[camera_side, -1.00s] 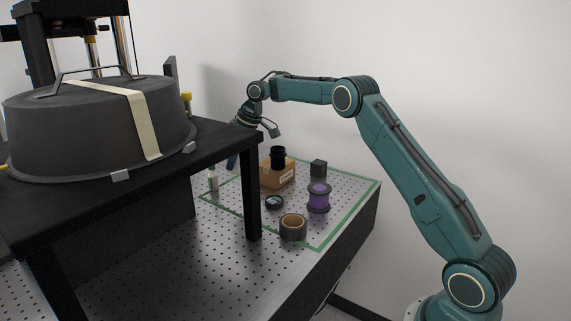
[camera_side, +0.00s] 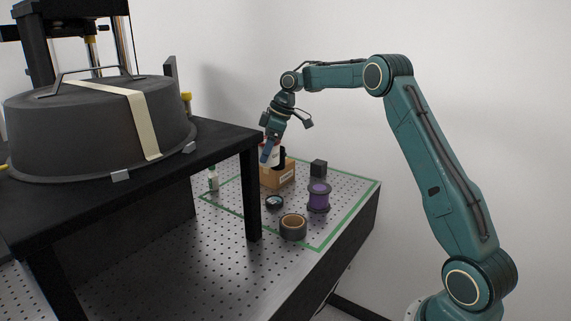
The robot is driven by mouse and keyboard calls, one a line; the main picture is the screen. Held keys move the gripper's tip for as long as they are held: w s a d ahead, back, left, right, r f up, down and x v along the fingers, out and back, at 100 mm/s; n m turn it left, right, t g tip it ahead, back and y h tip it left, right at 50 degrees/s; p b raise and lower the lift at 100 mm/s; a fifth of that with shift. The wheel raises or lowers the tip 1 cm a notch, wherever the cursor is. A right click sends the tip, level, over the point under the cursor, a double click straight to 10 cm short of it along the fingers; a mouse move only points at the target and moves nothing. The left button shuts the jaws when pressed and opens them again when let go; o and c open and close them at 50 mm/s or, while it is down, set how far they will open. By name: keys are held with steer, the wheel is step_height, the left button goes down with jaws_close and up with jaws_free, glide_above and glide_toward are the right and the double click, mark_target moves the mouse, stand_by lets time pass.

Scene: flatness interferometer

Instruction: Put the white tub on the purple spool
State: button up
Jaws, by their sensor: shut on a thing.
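The purple spool (camera_side: 318,197) stands upright with dark flanges on the perforated table, inside the green tape outline. The tub is apart from the spool.
The cardboard box (camera_side: 279,178) bears a black cylinder (camera_side: 282,157). A dark cube (camera_side: 318,168), a tape roll (camera_side: 293,227), a small round dark item (camera_side: 274,202) and a small white bottle (camera_side: 213,179) stand around. The black raised shelf (camera_side: 225,140) is at the left.

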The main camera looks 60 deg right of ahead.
step_height(320, 180, up, 3)
steer(key=n, duration=0.1)
glide_above(310, 189)
steer(key=d, duration=0.2)
steer(key=shift+n+y, duration=0.3)
steer(key=shift+s+a+f, duration=0.1)
steer(key=shift+s+f, duration=0.15)
steer(key=shift+f, duration=0.45)
steer(key=shift+s+f, duration=0.2)
steer(key=shift+f, duration=0.5)
steer(key=shift+s+a+f, duration=0.1)
steer(key=shift+s+f, duration=0.15)
steer(key=shift+f, duration=0.45)
steer(key=shift+f, duration=0.1)
steer(key=shift+f, duration=1.9)
steer(key=shift+f, duration=0.15)
steer(key=o, duration=1.1)
steer(key=shift+o, duration=0.2)
